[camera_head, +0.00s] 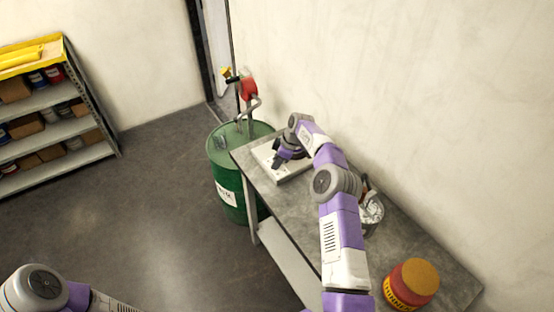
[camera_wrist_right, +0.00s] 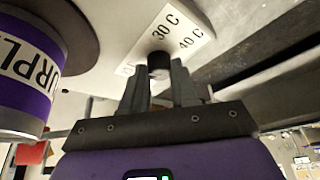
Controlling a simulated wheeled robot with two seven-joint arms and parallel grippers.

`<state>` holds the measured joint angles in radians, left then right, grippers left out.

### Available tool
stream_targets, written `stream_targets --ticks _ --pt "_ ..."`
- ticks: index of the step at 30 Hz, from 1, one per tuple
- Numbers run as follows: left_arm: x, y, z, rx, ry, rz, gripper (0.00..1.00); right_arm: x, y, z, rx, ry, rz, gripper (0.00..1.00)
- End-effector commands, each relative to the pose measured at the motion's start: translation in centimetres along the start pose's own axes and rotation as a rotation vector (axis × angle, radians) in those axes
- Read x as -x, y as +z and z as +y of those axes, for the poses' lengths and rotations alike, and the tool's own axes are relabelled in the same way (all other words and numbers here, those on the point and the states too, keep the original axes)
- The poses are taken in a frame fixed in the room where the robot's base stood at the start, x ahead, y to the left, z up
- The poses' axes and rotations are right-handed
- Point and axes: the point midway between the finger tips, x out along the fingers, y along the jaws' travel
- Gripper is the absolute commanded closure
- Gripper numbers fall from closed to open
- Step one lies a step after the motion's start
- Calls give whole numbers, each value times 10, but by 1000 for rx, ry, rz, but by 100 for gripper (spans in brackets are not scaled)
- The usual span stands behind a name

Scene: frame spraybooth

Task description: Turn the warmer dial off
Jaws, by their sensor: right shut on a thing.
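The warmer (camera_head: 291,176) is a low white box on the far end of the grey bench. In the right wrist view, its white body (camera_wrist_right: 112,50) carries a small black dial (camera_wrist_right: 158,62) on a white label (camera_wrist_right: 186,28) marked 30 C and 40 C; another mark is partly hidden behind the dial. My right gripper (camera_wrist_right: 160,74) has its fingers on either side of the dial and is shut on it. The dial's pointer does not show, so its setting cannot be read. In the head view my right gripper (camera_head: 281,159) is over the warmer. My left gripper is out of view.
A purple-banded can (camera_wrist_right: 28,75) stands close left of the gripper in the wrist view. A green drum (camera_head: 228,180) with a red pump (camera_head: 247,89) stands beyond the bench (camera_head: 262,192). A red-and-yellow container (camera_head: 411,284) is at the near end. Shelving (camera_head: 60,98) is far left; floor between is clear.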

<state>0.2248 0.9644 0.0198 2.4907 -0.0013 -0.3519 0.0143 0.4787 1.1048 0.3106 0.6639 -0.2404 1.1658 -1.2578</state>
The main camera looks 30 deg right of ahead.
Motion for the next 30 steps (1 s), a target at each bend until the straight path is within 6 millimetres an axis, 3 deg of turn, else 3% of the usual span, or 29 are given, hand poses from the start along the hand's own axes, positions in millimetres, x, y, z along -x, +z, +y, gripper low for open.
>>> stream_targets --ticks 30 --pt "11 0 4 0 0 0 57 -1 -1 0 164 -69 -2 100"
